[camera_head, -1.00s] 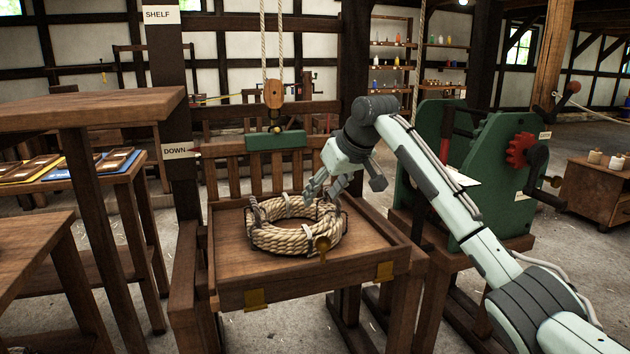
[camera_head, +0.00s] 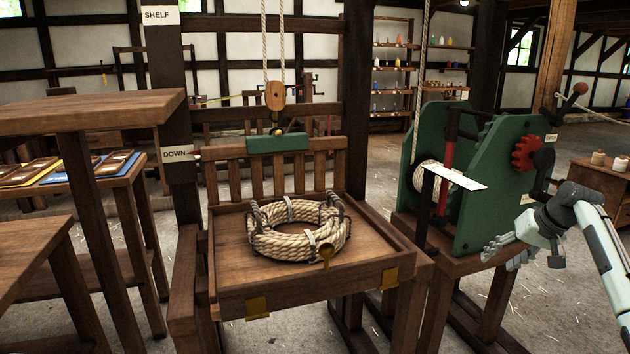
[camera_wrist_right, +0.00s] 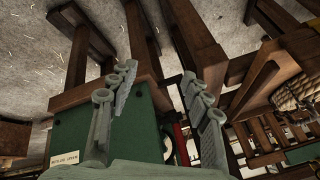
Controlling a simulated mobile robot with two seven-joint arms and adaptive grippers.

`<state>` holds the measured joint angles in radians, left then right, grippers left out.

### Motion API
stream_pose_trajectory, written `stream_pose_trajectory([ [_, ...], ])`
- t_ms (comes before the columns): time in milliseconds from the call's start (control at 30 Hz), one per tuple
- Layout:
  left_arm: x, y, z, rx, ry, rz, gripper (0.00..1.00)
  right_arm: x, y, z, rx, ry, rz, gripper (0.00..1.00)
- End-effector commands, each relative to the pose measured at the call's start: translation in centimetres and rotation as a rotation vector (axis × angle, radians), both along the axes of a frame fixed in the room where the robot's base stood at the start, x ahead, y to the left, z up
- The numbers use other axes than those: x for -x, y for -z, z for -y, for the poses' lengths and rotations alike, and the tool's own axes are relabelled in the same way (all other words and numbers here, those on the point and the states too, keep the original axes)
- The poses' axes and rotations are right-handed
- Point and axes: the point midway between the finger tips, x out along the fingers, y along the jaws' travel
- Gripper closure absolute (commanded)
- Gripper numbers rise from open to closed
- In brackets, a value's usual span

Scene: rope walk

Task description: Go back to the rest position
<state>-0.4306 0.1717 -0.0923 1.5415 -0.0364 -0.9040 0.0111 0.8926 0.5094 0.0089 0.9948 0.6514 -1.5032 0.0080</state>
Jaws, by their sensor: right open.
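My right gripper (camera_head: 503,252) is at the right of the head view, in front of the green winch and low beside its wooden stand. Its fingers point left. In the right wrist view its two fingers (camera_wrist_right: 160,100) stand apart with nothing between them. The coil of rope (camera_head: 297,243) lies on the wooden tray (camera_head: 235,285), well to the left of my right gripper. The coil also shows at the right edge of the right wrist view (camera_wrist_right: 298,88). My left gripper is in neither view.
The green winch (camera_head: 480,215) with a red gear and a dark crank stands close behind my right gripper. A low wooden cabinet (camera_head: 598,190) with spools is behind at the right. Wooden tables (camera_head: 75,108) fill the left. Floor shows at the lower right.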

Motion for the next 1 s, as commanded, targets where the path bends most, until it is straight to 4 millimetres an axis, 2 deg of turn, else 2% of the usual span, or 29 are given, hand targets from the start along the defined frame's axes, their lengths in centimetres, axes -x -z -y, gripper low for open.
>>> stream_pose_trajectory([
  [33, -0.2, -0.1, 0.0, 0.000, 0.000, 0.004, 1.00, -1.5, -0.7, 1.5, 0.082, 0.035, 0.053, 0.51],
  [100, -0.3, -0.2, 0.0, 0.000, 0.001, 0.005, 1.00, -2.7, -1.4, 4.4, 0.198, 0.091, 0.114, 0.51],
  [267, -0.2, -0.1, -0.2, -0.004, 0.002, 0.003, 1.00, -4.8, -4.5, 10.6, 0.470, 0.182, 0.257, 0.51],
  [433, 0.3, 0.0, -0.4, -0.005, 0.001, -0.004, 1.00, -6.3, -9.8, 15.6, 0.777, 0.221, 0.415, 0.51],
  [500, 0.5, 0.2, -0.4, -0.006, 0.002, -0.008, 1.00, -5.9, -6.2, 14.2, 0.778, 0.186, 0.384, 0.51],
  [667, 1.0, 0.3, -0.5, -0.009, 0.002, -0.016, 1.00, -4.2, 0.7, 11.3, 0.773, 0.117, 0.326, 0.51],
  [767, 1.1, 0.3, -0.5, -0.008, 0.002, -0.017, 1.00, -2.5, 5.7, 9.1, 0.766, 0.066, 0.281, 0.51],
  [867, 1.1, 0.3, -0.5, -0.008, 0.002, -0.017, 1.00, 0.2, 11.6, 6.5, 0.752, 0.009, 0.227, 0.51],
  [1000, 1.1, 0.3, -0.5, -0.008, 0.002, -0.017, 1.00, 5.4, 20.0, 2.5, 0.723, -0.075, 0.144, 0.51],
])
